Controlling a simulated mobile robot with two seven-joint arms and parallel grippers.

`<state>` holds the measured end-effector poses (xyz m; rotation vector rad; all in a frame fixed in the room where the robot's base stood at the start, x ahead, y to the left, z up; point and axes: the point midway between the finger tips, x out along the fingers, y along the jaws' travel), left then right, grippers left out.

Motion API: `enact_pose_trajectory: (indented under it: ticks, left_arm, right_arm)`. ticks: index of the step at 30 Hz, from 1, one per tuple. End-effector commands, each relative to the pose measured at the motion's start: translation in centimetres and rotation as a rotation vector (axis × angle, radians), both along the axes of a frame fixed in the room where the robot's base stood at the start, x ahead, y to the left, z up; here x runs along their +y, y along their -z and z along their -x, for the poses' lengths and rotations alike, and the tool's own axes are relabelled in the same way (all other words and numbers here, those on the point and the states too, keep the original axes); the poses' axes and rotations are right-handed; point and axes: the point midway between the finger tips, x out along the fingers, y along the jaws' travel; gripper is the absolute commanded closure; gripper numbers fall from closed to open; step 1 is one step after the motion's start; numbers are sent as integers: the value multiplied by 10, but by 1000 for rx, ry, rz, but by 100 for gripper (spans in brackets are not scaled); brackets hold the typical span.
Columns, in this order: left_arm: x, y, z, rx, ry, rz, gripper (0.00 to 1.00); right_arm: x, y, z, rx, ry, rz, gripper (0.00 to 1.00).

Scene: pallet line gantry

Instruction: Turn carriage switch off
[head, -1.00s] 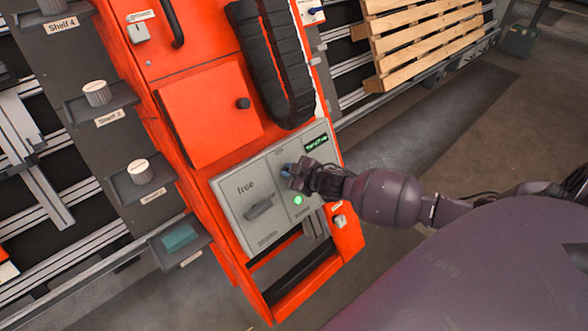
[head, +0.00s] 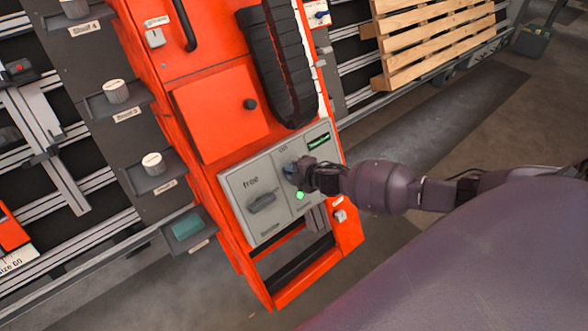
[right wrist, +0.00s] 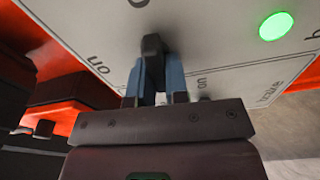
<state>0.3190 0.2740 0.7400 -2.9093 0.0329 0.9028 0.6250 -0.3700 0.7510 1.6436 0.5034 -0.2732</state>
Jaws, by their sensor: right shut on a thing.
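A grey control panel (head: 232,186) sits low on the orange carriage. The carriage switch knob (right wrist: 152,48) on its right half is dark, with an "on" marking beside it in the right wrist view. My right gripper (head: 291,171) is shut on this knob; its blue fingers (right wrist: 160,78) lie on both sides of it in the right wrist view. The hand hides most of the knob in the head view. A green lamp (head: 300,195) just below the hand is lit; it also shows in the right wrist view (right wrist: 276,26). My left gripper is not in view.
A second grey knob (head: 261,202), below the word "free", sits on the panel's left half. A small display (head: 319,141) shows green text. An orange door (head: 220,112) and a black cable chain (head: 277,62) are above. Shelves with white knobs (head: 153,163) stand left.

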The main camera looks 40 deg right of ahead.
Motion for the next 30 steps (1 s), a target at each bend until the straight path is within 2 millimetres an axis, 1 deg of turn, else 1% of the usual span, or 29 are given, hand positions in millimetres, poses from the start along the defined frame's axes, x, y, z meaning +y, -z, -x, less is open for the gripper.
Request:
enact_pose_trajectory:
  ticks: [9,24,25,27,30]
  left_arm:
    - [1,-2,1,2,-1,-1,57]
    - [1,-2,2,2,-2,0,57]
    - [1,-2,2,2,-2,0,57]
    - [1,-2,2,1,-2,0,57]
    - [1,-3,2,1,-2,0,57]
  right_arm:
    - [0,1,1,-6,-49,94,100]
    - [-1,2,1,-7,-59,113,100]
    - [-1,2,1,-7,-59,113,83]
    - [-1,2,1,-7,-59,113,73]
    - [0,2,1,-8,-58,111,60]
